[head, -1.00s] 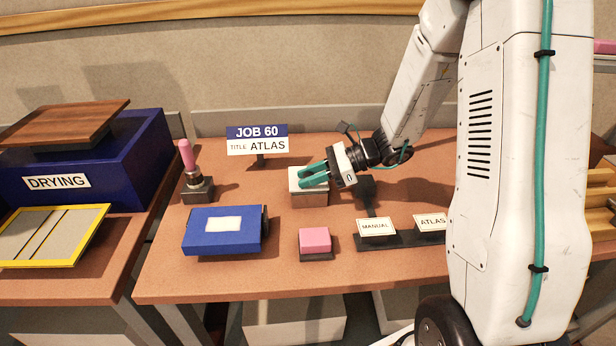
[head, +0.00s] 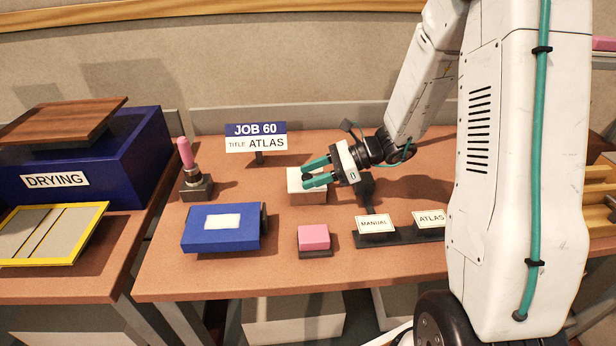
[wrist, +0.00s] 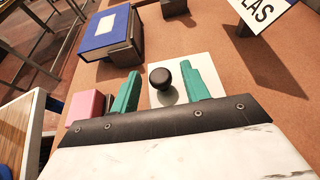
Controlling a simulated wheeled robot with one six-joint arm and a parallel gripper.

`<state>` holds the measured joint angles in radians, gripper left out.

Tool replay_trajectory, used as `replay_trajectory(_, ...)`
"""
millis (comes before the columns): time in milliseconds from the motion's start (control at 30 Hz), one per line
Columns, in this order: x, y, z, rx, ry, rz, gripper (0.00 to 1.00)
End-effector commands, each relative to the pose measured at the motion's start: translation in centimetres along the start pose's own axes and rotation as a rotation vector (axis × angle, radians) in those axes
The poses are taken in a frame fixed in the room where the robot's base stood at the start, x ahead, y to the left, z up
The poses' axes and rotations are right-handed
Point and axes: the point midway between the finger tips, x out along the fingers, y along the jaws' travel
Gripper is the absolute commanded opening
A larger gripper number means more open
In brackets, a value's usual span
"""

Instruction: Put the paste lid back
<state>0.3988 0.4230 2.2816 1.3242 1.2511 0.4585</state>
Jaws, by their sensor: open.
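The pale square paste lid (wrist: 211,73) has a round black knob (wrist: 160,77) in the wrist view. In the head view a white top (head: 294,180) lies flat on the small tan box (head: 307,199) at the middle of the table. Whether it sits fully seated I cannot tell. My gripper (head: 309,172) is over this box, its two teal fingers spread. In the wrist view the fingers stand on either side of the knob, with gaps between them and it. In the head view the knob is hidden by the fingers.
A blue book-like block (head: 222,238) lies front left, a pink block (head: 313,238) in front of the box. A pink-handled tool (head: 185,152) stands left. The JOB 60 sign (head: 256,138) is behind; MANUAL (head: 375,225) and ATLAS (head: 430,218) plates are front right.

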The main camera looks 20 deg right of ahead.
Motion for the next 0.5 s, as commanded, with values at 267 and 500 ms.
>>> replay_trajectory(267,-6.2,-0.1,0.0,0.000,0.000,-0.006,0.46)
replay_trajectory(500,-9.8,0.0,0.0,0.000,0.001,-0.002,0.46)
